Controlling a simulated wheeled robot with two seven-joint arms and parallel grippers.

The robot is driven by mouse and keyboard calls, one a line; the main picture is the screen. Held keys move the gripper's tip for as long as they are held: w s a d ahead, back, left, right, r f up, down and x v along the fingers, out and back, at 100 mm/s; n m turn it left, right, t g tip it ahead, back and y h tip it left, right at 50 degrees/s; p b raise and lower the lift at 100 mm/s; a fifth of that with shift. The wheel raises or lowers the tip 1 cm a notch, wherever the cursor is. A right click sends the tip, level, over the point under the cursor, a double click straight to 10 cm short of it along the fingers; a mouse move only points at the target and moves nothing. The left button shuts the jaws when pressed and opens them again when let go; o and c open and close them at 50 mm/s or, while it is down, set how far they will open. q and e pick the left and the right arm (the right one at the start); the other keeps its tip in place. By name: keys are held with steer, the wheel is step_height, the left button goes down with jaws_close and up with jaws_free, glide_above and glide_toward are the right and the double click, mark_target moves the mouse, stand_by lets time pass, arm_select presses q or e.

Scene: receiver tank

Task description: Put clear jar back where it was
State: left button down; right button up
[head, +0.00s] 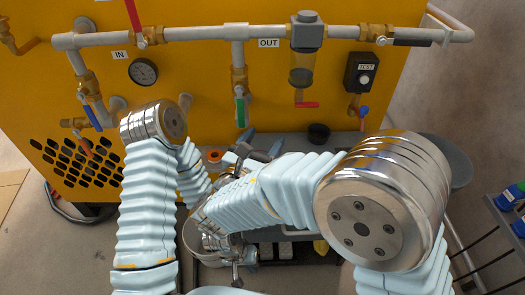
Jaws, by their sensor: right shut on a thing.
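A clear, amber-looking bowl (301,76) hangs under a grey head on the pipe, right of the OUT label. I cannot tell whether this is the clear jar, and I see no other jar. My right gripper (246,157) is over the grey ledge below the panel, partly behind my own arm. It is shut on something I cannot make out. My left gripper (238,277) is lower, near the bottom middle. Its fingers are too small and covered to tell whether they are open.
The yellow panel (210,75) carries pipes, valves, a gauge (143,71) and a TEST box (361,72). A black round cup (318,133) and an orange ring (213,156) sit on the ledge. Blue-topped items (508,198) stand at the right edge. My arms cover much of the middle.

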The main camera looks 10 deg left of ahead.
mark_target(263, 150)
steer(key=shift+w+a+f, duration=0.1)
steer(key=shift+w+f, duration=0.1)
steer(key=shift+f, duration=1.6)
steer(key=shift+f+b, duration=0.25)
steer(key=shift+b, duration=0.05)
steer(key=o, duration=1.3)
steer(key=shift+r, duration=0.1)
steer(key=shift+r, duration=0.15)
